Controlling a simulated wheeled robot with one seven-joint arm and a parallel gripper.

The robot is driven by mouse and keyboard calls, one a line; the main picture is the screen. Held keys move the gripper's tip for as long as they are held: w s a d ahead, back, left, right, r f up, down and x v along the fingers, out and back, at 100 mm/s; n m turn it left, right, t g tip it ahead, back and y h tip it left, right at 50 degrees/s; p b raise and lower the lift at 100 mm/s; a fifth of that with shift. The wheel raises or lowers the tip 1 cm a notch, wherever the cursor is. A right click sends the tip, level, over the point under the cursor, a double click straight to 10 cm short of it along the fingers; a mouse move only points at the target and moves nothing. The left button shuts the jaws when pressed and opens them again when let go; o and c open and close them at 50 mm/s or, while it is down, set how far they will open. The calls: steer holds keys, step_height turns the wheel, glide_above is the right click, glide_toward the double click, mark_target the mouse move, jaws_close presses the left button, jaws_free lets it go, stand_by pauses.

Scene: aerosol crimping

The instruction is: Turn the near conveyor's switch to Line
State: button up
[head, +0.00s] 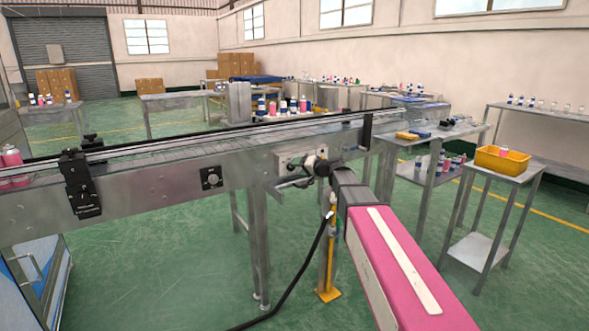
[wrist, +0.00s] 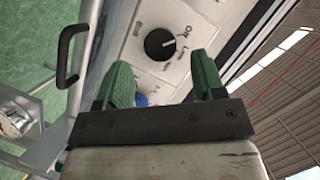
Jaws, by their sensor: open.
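The near conveyor (head: 150,195) is a long grey metal line across the head view. In the wrist view a round black switch knob (wrist: 160,44) sits on a pale panel (wrist: 140,62) with small printed labels around it. One label looks like "Off"; the others are hard to read. A light mark on the knob seems to face right, toward the labels. My gripper (wrist: 163,70) is open, its two green fingers apart and empty, with the knob ahead of the gap. In the head view my gripper (head: 298,172) is beside a pale box (head: 287,158) on the conveyor's side and partly hides it.
A black bracket (head: 80,183) stands further left. A black handle (wrist: 69,55) shows in the wrist view. A yellow bin (head: 502,160) on a stand is at right.

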mark_target(293, 168)
steer(key=shift+x, duration=1.75)
steer(key=c, duration=0.9)
steer(key=m+y, duration=0.1)
steer(key=m, duration=0.2)
steer(key=shift+f+m+y, duration=0.2)
steer(key=shift+m+y, duration=0.1)
steer(key=shift+y, duration=0.1)
steer(key=shift+f+m+t+y, duration=0.1)
steer(key=shift+m+t+y, duration=0.25)
steer(key=shift+m, duration=0.85)
steer(key=shift+f+m+t+y, duration=0.1)
steer(key=shift+m+t+y, duration=0.25)
steer(key=shift+m, duration=0.85)
